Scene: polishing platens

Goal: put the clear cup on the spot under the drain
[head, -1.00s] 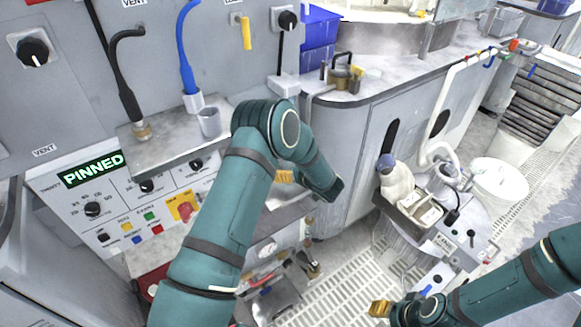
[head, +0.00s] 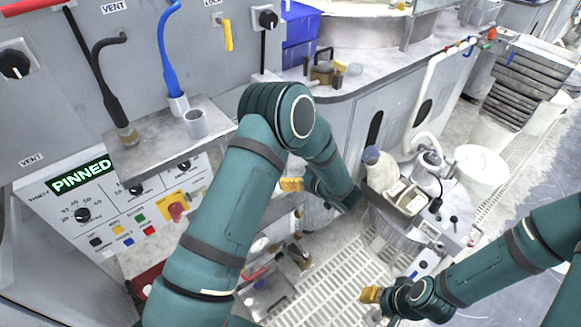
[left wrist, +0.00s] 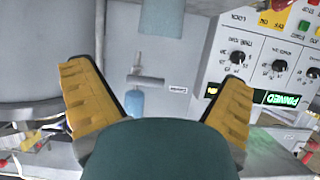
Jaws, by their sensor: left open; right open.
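A small pale grey cup (head: 196,124) stands upright on the metal shelf (head: 150,152), right of the black and blue hoses. I cannot tell if it is the clear cup; a small pale piece (head: 355,69) on the counter is too small to identify. My left gripper (head: 291,184) hangs below and right of the shelf, mostly hidden behind my forearm. In the left wrist view its yellow fingers (left wrist: 160,98) are spread with nothing held. A bluish translucent piece (left wrist: 136,103) shows between them, apart. My right gripper (head: 371,295) is low above the grated floor, empty. I cannot make out the drain spot.
The control panel (head: 130,205) with the PINNED display stands left. A counter (head: 345,85) holds a brass fitting (head: 322,74). A cart (head: 420,215) carries a bottle (head: 379,168) and box, with a white bucket (head: 481,172) behind. Grated floor (head: 345,270) lies open between.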

